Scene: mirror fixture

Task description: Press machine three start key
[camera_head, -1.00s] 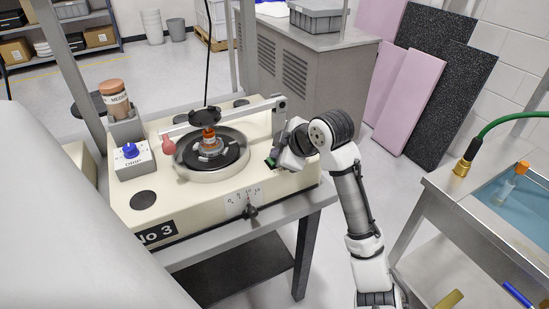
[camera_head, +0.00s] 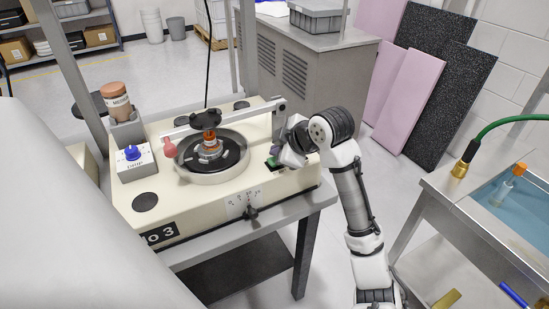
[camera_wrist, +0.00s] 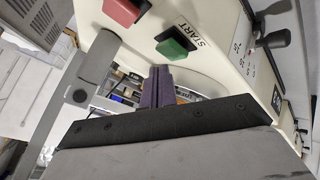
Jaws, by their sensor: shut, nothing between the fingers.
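Machine three (camera_head: 185,215) is a cream bench machine with a round dark plate and a black "No 3" label, partly cut off. Its green start key (camera_wrist: 176,46), beside the word START, shows in the wrist view. It also shows small in the head view (camera_head: 271,163), by my gripper. My gripper (camera_wrist: 160,70) is shut and empty, its purple fingertips just short of the green key in the picture. They look apart from it, but the exact gap is hard to tell. In the head view my gripper (camera_head: 275,150) is over the machine's right side.
A red key (camera_wrist: 122,10) sits near the green one. A lever arm (camera_head: 235,115) crosses the machine behind the plate. A blue-knobbed box (camera_head: 135,162) and a brown-lidded jar (camera_head: 116,100) are at left. A sink (camera_head: 510,205) stands at right.

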